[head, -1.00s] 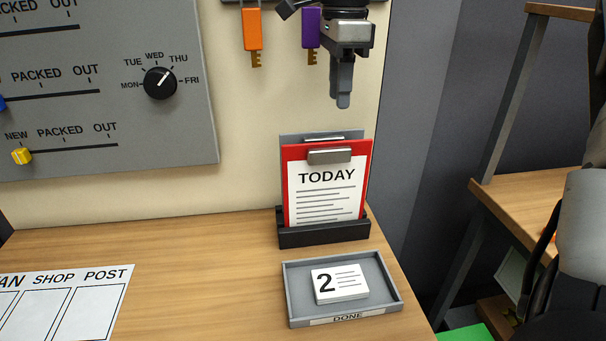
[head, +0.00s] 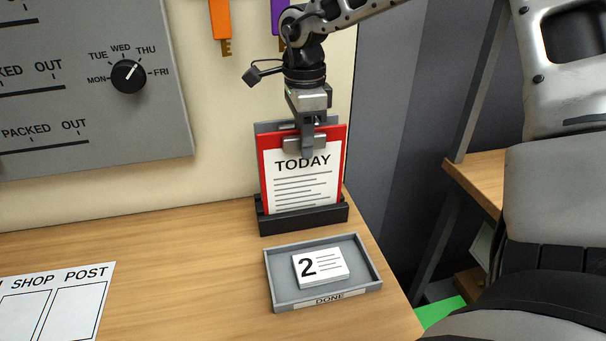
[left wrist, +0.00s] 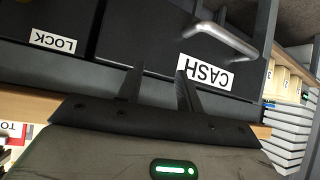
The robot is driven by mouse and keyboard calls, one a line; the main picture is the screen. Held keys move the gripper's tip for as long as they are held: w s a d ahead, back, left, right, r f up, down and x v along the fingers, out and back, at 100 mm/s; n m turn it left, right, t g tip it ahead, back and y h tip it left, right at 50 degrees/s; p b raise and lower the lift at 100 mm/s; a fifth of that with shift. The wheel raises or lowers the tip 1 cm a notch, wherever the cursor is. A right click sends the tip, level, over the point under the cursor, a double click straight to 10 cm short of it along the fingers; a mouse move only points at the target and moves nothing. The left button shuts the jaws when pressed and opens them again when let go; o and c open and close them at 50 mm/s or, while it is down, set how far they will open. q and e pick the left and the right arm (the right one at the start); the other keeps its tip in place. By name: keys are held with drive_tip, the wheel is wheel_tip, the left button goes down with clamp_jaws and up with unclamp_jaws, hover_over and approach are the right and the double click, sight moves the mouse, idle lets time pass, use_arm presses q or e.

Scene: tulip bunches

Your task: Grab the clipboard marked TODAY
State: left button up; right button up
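The red clipboard marked TODAY (head: 302,190) stands upright in a black holder (head: 303,218) on the wooden bench, with a metal clip at its top. A grey board (head: 270,127) shows just behind it. My right gripper (head: 307,150) points down at the clipboard's top edge, with a finger in front of the clip. Its fingers line up in this view, so I cannot tell whether they are apart or closed on the board. My left gripper (left wrist: 158,86) shows in the left wrist view, fingers apart and empty, in front of a dark drawer labelled CASH (left wrist: 207,70).
A grey DONE tray (head: 374,277) holding a white card block marked 2 (head: 320,265) sits in front of the holder. Orange (head: 220,20) and purple (head: 279,15) keys hang above. A grey dial panel (head: 150,130) is on the wall. The bench's middle is clear.

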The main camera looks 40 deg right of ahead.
clamp_jaws()
